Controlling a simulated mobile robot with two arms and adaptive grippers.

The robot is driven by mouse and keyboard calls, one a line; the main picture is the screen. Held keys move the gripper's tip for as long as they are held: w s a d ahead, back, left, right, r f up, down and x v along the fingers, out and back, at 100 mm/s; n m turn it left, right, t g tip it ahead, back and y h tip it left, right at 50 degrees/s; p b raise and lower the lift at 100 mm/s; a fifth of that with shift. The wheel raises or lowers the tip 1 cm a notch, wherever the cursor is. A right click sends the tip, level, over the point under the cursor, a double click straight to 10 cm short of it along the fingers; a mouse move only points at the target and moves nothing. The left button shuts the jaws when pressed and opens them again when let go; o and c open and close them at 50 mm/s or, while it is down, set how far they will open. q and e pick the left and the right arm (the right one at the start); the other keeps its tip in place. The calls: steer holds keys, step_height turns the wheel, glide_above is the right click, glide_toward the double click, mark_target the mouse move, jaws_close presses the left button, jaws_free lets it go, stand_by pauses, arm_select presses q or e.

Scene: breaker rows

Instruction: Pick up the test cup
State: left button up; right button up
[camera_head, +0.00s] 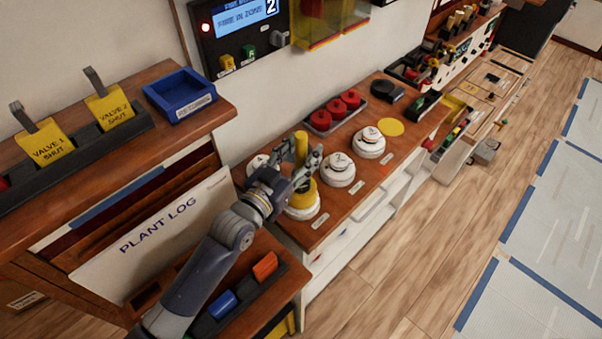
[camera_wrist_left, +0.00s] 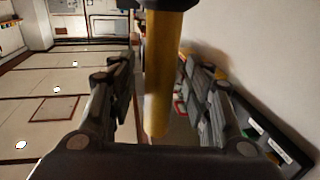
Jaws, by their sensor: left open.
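A yellow test cup with a tall upright handle (camera_head: 301,148) stands on a white round unit (camera_head: 303,211) on the brown bench top. Its wide yellow lower part (camera_head: 304,194) shows just below my gripper. My left gripper (camera_head: 301,168) is open, with its fingers around the handle. In the left wrist view the yellow handle (camera_wrist_left: 157,85) stands between the two open fingers (camera_wrist_left: 155,100). I cannot tell whether either finger touches it. My right gripper is not in view.
Two white round units (camera_head: 338,170) stand to the right on the bench, and another is partly behind my gripper. Red round parts (camera_head: 335,110) sit in a dark tray behind. A blue bin (camera_head: 180,95) and yellow valve tags (camera_head: 47,143) are at left.

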arm_select(q)
jaws_close()
steer(key=shift+r, duration=0.1)
